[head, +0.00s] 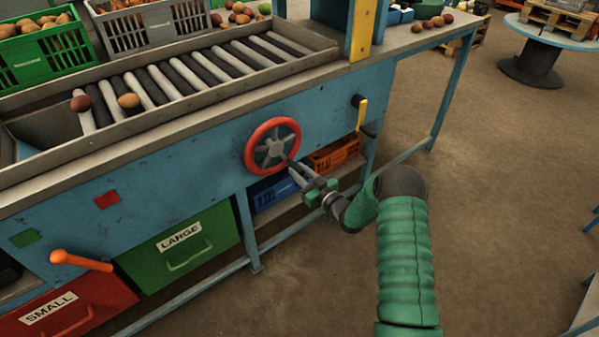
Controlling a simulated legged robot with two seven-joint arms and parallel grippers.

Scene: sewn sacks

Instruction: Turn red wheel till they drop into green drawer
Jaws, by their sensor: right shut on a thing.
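The red wheel (251,148) with grey spokes is mounted on the blue front of the sorting bench. My right gripper (293,169) is at the wheel's lower right and is shut on its handle, which the fingers partly hide. The green drawer (205,238), labelled LARGE, is below and left of the wheel and looks closed. My left gripper is out of view.
A red drawer (95,297) labelled SMALL and an orange lever (80,261) are at the lower left. A yellow-handled lever (362,114) is right of the wheel. Blue (268,197) and orange (343,149) crates sit under the bench.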

